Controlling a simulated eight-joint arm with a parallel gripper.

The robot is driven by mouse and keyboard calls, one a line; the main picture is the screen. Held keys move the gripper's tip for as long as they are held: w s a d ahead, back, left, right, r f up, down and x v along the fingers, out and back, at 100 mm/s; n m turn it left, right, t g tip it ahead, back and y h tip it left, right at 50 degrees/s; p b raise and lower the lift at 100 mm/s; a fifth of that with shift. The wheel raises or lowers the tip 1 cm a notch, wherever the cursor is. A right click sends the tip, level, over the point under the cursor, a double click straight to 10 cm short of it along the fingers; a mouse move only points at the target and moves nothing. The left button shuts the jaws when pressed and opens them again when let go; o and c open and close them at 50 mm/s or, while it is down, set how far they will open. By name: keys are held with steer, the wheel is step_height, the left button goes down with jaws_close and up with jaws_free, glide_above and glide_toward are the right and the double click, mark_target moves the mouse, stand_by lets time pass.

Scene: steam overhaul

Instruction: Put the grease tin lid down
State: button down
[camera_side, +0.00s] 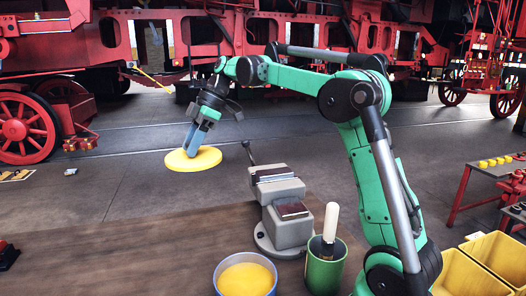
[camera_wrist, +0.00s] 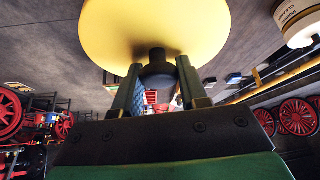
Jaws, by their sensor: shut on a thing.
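The grease tin lid (camera_side: 193,159) is a yellow disc held off the table in the side view, left of the vise. My gripper (camera_side: 197,135) points down over it and is shut on it. In the wrist view the lid (camera_wrist: 155,25) fills the top middle, and a dark knob (camera_wrist: 158,68) on it sits between the fingers of my gripper (camera_wrist: 157,82). An open tin of yellow grease (camera_side: 245,277) stands at the front edge of the side view.
A grey vise (camera_side: 285,212) stands right of the lid, its handle rising beside it. A green pot (camera_side: 326,268) holds a white-topped tool (camera_side: 330,225). Yellow bins (camera_side: 470,268) are at the lower right. The brown table (camera_side: 130,245) left of the tin is mostly clear.

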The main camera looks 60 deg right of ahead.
steer(key=shift+w+d+f, duration=0.35)
steer(key=shift+w+f, duration=0.35)
steer(key=shift+w, duration=0.05)
step_height(320, 180, down, 20)
steer(key=shift+f, duration=0.1)
steer(key=shift+f, duration=0.1)
steer(key=shift+c, duration=2.4)
jaws_free()
